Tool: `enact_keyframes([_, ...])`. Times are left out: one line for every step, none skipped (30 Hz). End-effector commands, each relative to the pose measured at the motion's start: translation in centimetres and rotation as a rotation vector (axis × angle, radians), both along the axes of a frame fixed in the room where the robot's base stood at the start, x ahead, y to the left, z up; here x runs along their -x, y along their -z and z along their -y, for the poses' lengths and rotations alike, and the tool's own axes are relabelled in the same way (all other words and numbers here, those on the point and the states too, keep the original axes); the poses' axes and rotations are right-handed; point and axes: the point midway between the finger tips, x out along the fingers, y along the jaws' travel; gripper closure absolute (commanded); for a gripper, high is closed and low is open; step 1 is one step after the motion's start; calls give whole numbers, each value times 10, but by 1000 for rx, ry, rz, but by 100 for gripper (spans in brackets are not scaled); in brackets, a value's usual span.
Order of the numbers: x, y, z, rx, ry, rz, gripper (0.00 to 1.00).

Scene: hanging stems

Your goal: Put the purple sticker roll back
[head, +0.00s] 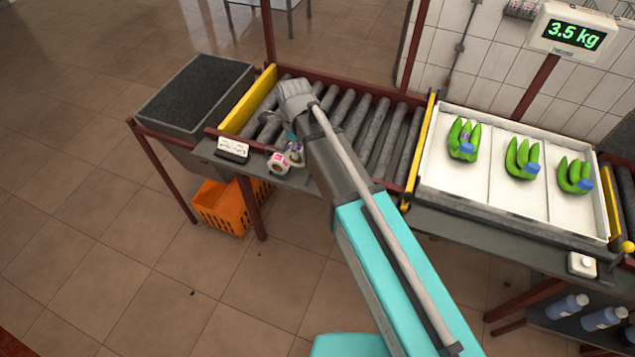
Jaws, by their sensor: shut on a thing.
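My gripper (291,137) points down at the near edge of the roller conveyor, mostly hidden behind my own wrist and forearm. It is shut on the purple sticker roll (295,151), which shows as a small white ring with a purple patch just under it. A second roll, white with a red core (278,163), sits on the grey ledge just left of it. The two rolls look very close; I cannot tell whether they touch, or whether the purple one rests on the ledge.
A white tray (490,197) holds green banana bunches; the left one (464,139) carries a purple mark. A scale display (574,34) reads 3.5 kg. An orange crate (222,207) stands below. The rollers (372,130) are bare.

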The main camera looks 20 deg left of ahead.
Motion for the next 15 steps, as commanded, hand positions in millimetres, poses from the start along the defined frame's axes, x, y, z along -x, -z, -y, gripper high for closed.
enact_keyframes([5,-2,21,0,16,0,100])
enact_keyframes([6,-3,32,0,24,0,100])
enact_keyframes([8,-4,45,0,35,0,100])
enact_keyframes([9,-5,56,0,43,0,100])
enact_keyframes([10,-6,66,0,51,0,100])
enact_keyframes([13,-7,80,0,61,0,100])
enact_keyframes([14,-7,90,0,69,0,100])
enact_keyframes([16,-8,100,0,77,-1,100])
enact_keyframes([19,-9,112,0,88,-1,100])
enact_keyframes([21,-9,120,0,95,-1,100])
enact_keyframes([23,-10,128,0,102,-1,100])
enact_keyframes([25,-11,138,0,109,-1,100])
enact_keyframes([27,-11,144,0,114,-2,100])
enact_keyframes([28,-12,150,0,119,-2,100])
enact_keyframes([30,-12,156,0,125,-2,100])
